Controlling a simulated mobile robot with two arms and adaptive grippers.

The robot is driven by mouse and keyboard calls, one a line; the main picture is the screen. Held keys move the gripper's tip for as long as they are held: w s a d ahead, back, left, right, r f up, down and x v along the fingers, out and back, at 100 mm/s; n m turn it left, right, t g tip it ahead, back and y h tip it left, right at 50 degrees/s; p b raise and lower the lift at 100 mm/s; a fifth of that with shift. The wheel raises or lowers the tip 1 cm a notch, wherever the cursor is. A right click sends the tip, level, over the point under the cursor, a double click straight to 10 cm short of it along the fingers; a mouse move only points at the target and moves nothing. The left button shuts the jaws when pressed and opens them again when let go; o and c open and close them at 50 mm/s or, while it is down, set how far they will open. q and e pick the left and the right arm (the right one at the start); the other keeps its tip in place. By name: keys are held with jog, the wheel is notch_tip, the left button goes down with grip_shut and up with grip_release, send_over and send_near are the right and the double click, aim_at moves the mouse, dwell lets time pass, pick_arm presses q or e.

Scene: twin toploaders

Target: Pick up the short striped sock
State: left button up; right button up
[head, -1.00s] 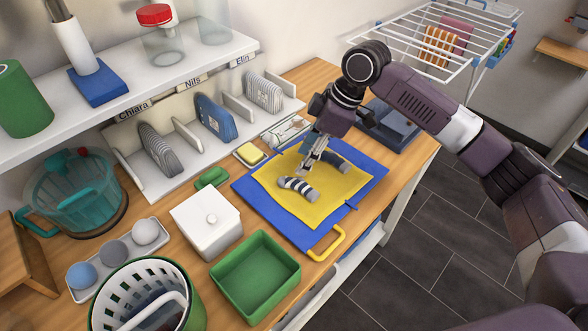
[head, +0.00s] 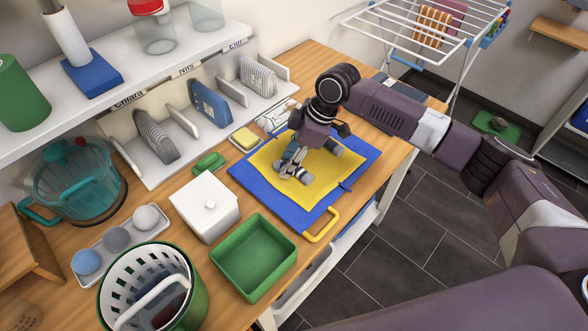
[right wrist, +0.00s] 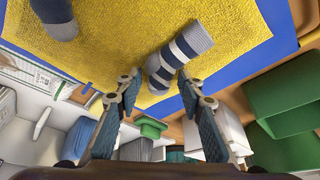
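The short striped sock (head: 302,176), dark blue and pale grey, lies on the yellow cloth (head: 268,164) over a blue mat. In the right wrist view the sock (right wrist: 184,50) lies aslant, its near end between or just beyond my fingertips. My right gripper (head: 287,170) is over the sock and partly hides it in the head view. In the right wrist view my right gripper (right wrist: 157,86) is open, fingers apart; contact with the sock cannot be told. A second, bluish sock (head: 334,147) lies behind; its end also shows in the right wrist view (right wrist: 60,24). My left gripper is out of view.
A green bin (head: 254,256), a white lidded box (head: 205,207) and a white-green basket (head: 150,290) stand left of the mat. A yellow sponge (head: 245,139) and green brush (head: 208,163) lie near the divider shelf. The drying rack (head: 430,30) stands behind.

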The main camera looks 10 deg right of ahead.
jog(key=c, duration=0.5)
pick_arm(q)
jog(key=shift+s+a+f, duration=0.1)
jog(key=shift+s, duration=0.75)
pick_arm(e)
jog(key=shift+c, duration=0.7)
jog(key=shift+r, duration=0.15)
pick_arm(q)
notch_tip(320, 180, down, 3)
jog(key=b, duration=0.3)
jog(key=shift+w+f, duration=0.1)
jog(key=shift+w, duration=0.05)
pick_arm(e)
notch_tip(320, 180, up, 20)
